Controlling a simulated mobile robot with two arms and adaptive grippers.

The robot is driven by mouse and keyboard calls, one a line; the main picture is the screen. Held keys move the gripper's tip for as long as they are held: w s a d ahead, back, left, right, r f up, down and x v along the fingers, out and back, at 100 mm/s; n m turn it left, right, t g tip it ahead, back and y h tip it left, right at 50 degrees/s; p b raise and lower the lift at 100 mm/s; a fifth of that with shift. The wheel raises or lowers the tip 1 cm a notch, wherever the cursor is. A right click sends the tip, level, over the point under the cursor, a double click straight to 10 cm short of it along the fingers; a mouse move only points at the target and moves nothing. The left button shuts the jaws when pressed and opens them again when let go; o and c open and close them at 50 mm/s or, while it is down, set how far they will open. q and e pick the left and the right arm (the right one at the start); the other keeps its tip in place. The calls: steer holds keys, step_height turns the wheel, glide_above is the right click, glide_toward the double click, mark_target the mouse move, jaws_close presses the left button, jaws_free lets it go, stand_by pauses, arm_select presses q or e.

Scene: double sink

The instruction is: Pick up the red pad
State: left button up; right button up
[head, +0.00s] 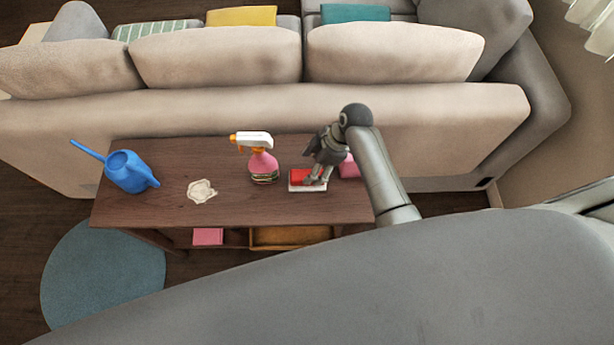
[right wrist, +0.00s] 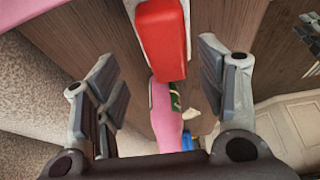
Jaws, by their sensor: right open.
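The red pad (head: 297,176) lies on the dark wooden console table (head: 225,210), on a white base, near the table's right part. In the right wrist view the red pad (right wrist: 162,38) is at the top middle, ahead of the gap between the fingers. My right gripper (head: 318,180) is at the pad's right side in the head view, partly covering it. Its fingers (right wrist: 160,85) are spread wide with nothing between them. I cannot tell if a finger touches the pad. My left gripper is not in view.
A pink spray bottle (head: 263,163) stands just left of the pad. A pink item (head: 349,167) lies right of it, partly behind my arm. A white splotch (head: 202,190) and a blue watering can (head: 127,172) are farther left. A sofa (head: 240,110) stands behind the table.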

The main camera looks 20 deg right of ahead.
mark_target(295, 177)
steer(key=f, duration=0.1)
steer(key=a+f, duration=0.1)
steer(key=f, duration=0.1)
steer(key=shift+s+a+f, duration=0.1)
steer(key=shift+s+a, duration=0.15)
steer(key=shift+w+a+f, duration=0.15)
steer(key=shift+a+f, duration=0.05)
steer(key=shift+f, duration=0.25)
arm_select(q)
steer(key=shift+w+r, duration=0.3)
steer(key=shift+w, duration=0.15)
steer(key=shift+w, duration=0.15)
arm_select(e)
steer(key=shift+f, duration=0.1)
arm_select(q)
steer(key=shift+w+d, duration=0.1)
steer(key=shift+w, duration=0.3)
arm_select(e)
steer(key=shift+f, duration=0.15)
